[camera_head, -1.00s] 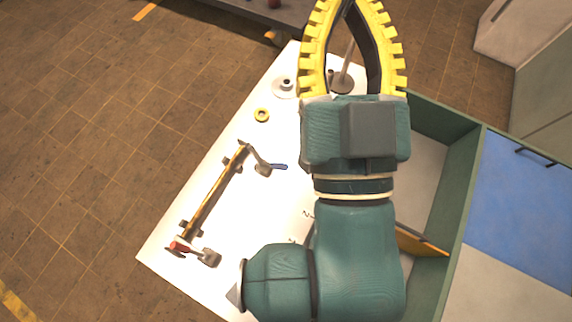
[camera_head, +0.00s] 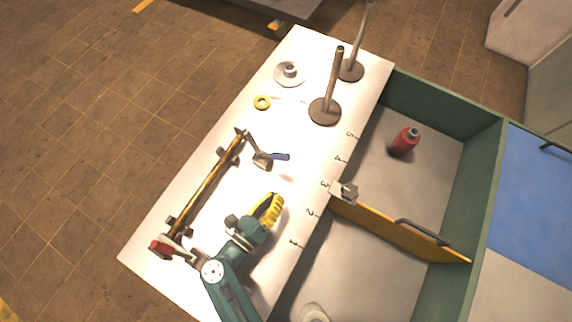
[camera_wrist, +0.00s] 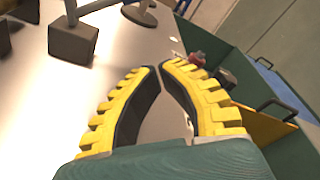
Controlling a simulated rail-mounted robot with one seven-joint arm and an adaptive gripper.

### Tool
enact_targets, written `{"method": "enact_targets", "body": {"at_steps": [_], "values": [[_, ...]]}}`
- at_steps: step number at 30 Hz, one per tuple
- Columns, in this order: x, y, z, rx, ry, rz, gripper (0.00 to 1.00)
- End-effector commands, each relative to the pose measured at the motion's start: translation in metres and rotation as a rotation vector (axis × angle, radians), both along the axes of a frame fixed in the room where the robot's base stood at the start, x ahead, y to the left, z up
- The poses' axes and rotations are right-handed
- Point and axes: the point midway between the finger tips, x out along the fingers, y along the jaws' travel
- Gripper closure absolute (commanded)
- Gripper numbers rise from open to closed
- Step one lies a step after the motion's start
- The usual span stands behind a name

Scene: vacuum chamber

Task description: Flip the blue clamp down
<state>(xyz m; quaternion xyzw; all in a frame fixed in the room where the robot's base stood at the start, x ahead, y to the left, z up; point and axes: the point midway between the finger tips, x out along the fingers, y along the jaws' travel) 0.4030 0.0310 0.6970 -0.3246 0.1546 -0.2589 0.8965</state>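The blue clamp shows its blue handle (camera_head: 280,157) pointing right from a grey body near the far end of a long brown bar (camera_head: 208,187) on the white table. The handle's tilt is hard to tell. The red clamp (camera_head: 162,246) is at the bar's near end. My gripper (camera_head: 277,200) is over the table, below the blue handle in the picture and apart from it. In the wrist view, its yellow fingers (camera_wrist: 160,67) meet at the tips with nothing between them. I cannot make out the blue handle in the wrist view.
A green bin (camera_head: 490,140) at the right holds a red bottle (camera_head: 404,142) and an orange divider (camera_head: 400,232). Two posts on round bases (camera_head: 324,112), a white flanged disc (camera_head: 289,74) and a yellow ring (camera_head: 262,102) stand farther along the table. A dark block (camera_wrist: 72,42) is close by in the wrist view.

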Motion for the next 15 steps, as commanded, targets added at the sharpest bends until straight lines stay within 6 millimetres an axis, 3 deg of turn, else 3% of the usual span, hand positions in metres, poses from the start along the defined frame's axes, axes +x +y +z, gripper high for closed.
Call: {"method": "enact_targets", "body": {"at_steps": [8,15], "values": [[0.003,-0.001,0.001,-0.002,-0.002,0.001,1.00],[0.034,-0.024,-0.006,-0.001,-0.003,-0.005,1.00]]}}
